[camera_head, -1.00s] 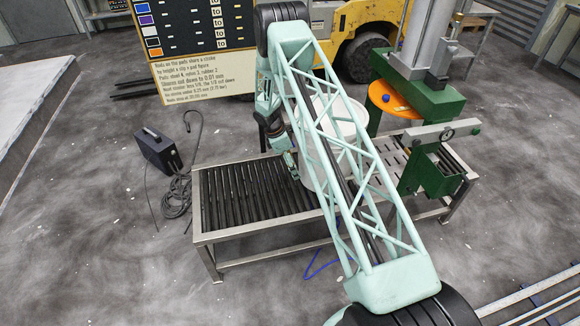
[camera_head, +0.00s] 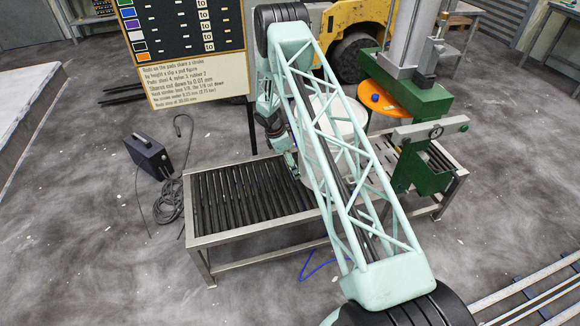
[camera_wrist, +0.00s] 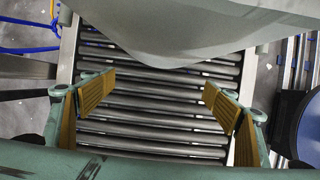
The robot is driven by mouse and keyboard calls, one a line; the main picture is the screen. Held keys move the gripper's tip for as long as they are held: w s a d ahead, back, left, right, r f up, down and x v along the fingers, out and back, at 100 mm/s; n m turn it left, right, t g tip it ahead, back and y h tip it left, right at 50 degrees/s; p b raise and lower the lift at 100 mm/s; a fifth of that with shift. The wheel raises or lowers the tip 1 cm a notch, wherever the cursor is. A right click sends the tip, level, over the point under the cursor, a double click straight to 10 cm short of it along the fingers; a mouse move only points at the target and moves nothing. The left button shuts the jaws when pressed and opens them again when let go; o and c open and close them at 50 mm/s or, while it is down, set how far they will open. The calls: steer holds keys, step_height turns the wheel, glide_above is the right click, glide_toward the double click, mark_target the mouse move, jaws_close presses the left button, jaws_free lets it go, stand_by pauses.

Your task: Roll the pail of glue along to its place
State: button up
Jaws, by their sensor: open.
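The pale pail (camera_head: 355,113) stands on the roller table (camera_head: 192,218), partly hidden behind my arm in the head view. In the wrist view the pail (camera_wrist: 175,32) fills the top middle, close in front of my gripper (camera_wrist: 160,90). The gripper is open, its ochre-padded fingers spread above the rollers with nothing between them. I cannot tell whether it touches the pail. In the head view the gripper is at the pail's left side and hard to make out. The green press (camera_head: 432,105) stands at the table's right end, to the right of the pail.
Bare black rollers (camera_head: 240,200) lie left of the pail. A dark box (camera_head: 146,155) with coiled cable is on the floor to the left. An orange round plate (camera_head: 398,100) is beside the press. A sign board (camera_head: 185,45) and yellow vehicle (camera_head: 355,25) are behind.

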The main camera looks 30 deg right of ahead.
steer(key=shift+s+d, duration=0.1)
steer(key=shift+d, duration=0.3)
stand_by(0.3)
steer(key=s+d, duration=0.2)
steer(key=d, duration=0.5)
steer(key=shift+d, duration=0.2)
stand_by(1.0)
steer(key=shift+s+d, duration=0.1)
steer(key=shift+d, duration=0.1)
stand_by(0.3)
steer(key=s+d, duration=0.2)
steer(key=d, duration=0.5)
steer(key=shift+d, duration=0.2)
stand_by(1.1)
steer(key=shift+d, duration=0.1)
stand_by(0.4)
steer(key=s+d, duration=0.2)
steer(key=d, duration=0.5)
steer(key=shift+s+d, duration=0.15)
steer(key=shift+d, duration=0.05)
stand_by(1.0)
stand_by(0.4)
